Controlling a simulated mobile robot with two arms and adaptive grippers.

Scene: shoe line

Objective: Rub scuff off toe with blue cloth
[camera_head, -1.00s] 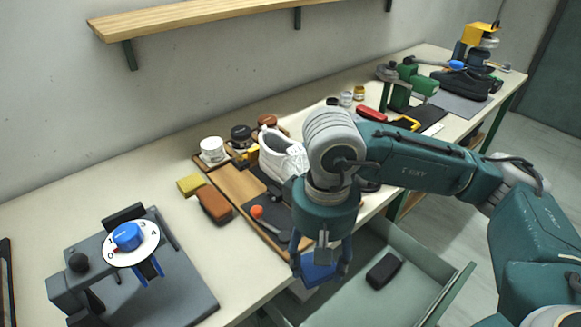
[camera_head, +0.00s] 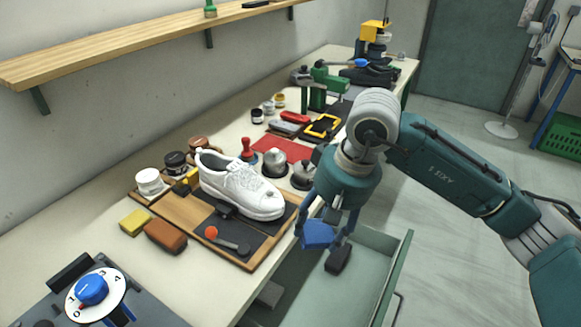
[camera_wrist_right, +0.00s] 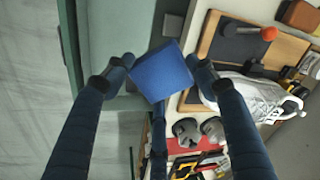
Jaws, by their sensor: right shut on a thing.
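The white sneaker (camera_head: 238,183) lies on a dark pad on the wooden board, toe toward the lower right. A small grey mark shows on its toe. My right gripper (camera_head: 325,238) is shut on the blue cloth (camera_head: 318,234), held above the open drawer, to the right of the shoe. The right wrist view shows the cloth (camera_wrist_right: 161,74) between the fingertips and the sneaker (camera_wrist_right: 252,97) to the right, apart from it. My left gripper is not in view.
The open drawer (camera_head: 372,270) holds a dark object (camera_head: 338,259). A dial fixture (camera_head: 92,292) stands at lower left.

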